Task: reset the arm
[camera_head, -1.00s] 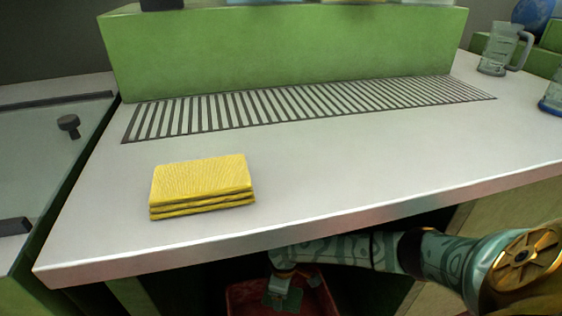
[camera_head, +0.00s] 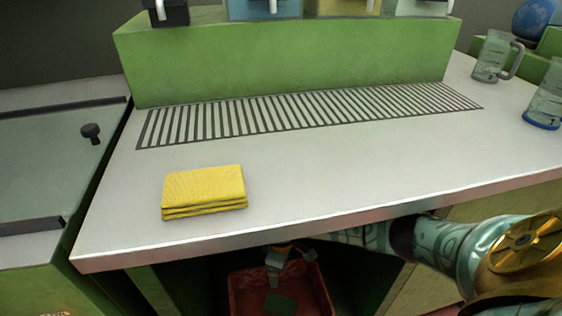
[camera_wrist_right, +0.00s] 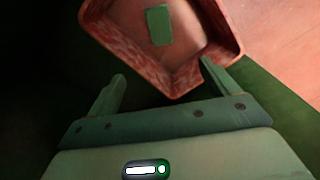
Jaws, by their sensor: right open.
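My right arm (camera_head: 455,250) comes in from the right, below the front edge of the counter. Its gripper (camera_head: 273,272) hangs over a red bin (camera_head: 322,283) under the counter. In the right wrist view the gripper (camera_wrist_right: 164,72) has its two fingers spread wide, with nothing between them. The red bin (camera_wrist_right: 105,50) lies beyond the fingertips. A flat green piece (camera_wrist_right: 159,26) lies on the bin's floor; it also shows in the head view (camera_head: 280,302). My left gripper is not in view.
A folded yellow cloth (camera_head: 204,190) lies on the white counter (camera_head: 330,165). A dark slatted grate (camera_head: 300,112) runs before a green block (camera_head: 290,60). Glass mugs (camera_head: 494,57) stand at the right. The counter's front edge is above my right forearm.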

